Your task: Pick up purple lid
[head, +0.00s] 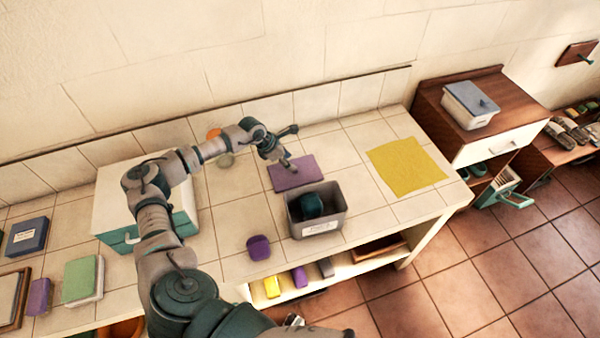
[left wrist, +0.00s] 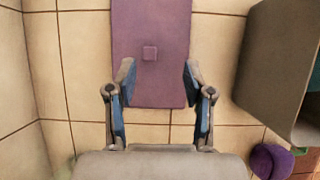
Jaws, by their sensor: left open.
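The purple lid (head: 294,173) is a flat rectangle lying on the tiled counter behind the grey bin. In the left wrist view the lid (left wrist: 150,85) has a small square knob on top and runs away from me between my fingers. My left gripper (head: 292,148) is over the lid in the head view. In the left wrist view the gripper (left wrist: 158,72) is open and empty, with one finger near each long side of the lid and the knob just beyond the fingertips. I cannot tell its exact height above the lid. My right gripper is not in view.
The grey bin (head: 331,222) with a dark teal object inside stands close to the lid; its wall (left wrist: 270,62) is right of my fingers. A purple object (head: 258,247) sits in front. A yellow cloth (head: 406,165) lies right. A white box (head: 110,215) stands left.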

